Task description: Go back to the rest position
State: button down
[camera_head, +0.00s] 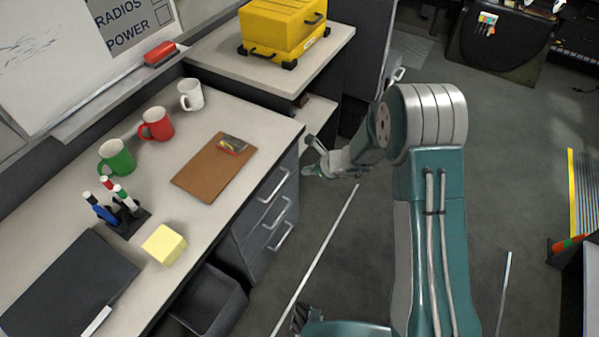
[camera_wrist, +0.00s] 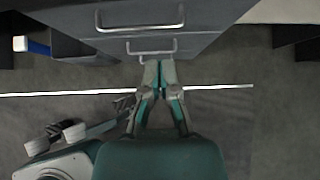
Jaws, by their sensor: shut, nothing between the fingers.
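My gripper (camera_head: 316,164) shows in the head view at the end of my teal and grey arm, off the right edge of the desk and in front of the cabinet. In the wrist view my gripper (camera_wrist: 159,75) points toward the drawer fronts, its fingertips together with nothing between them. The arm is bent, with its upper link rising from my base and the forearm reaching left.
The desk (camera_head: 228,108) holds three mugs, a clipboard (camera_head: 207,174), a marker holder, a yellow block (camera_head: 164,245) and a dark laptop-like slab. Drawers (camera_head: 272,205) and an open bin (camera_head: 210,300) lie below. A yellow case (camera_head: 283,28) stands behind. Floor at the right is mostly open.

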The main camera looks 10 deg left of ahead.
jog(key=s+d+r+n+h, duration=0.1)
jog(key=s+d+r+n, duration=0.25)
jog(key=r, duration=0.45)
jog(key=s+d+r+n, duration=0.3)
jog(key=r+n, duration=0.1)
jog(key=r, duration=0.4)
jog(key=s+d+r+n+h, duration=0.1)
jog(key=s+d+r+n, duration=0.25)
jog(key=r, duration=0.45)
jog(key=s+d+r+n+t+h, duration=0.1)
jog(key=s+d+r+n+h, duration=0.2)
jog(key=s+d, duration=0.4)
jog(key=s+d+r+n+t+h, duration=0.1)
jog(key=s+d+r+n+h, duration=0.2)
jog(key=s, duration=0.8)
jog(key=d+r+n, duration=0.2)
jog(key=d+n, duration=0.2)
jog(key=d, duration=0.1)
jog(key=shift+s+d+r+n+t+h, duration=0.25)
jog(key=shift+s+n+t+h, duration=0.05)
jog(key=shift+s+t, duration=0.1)
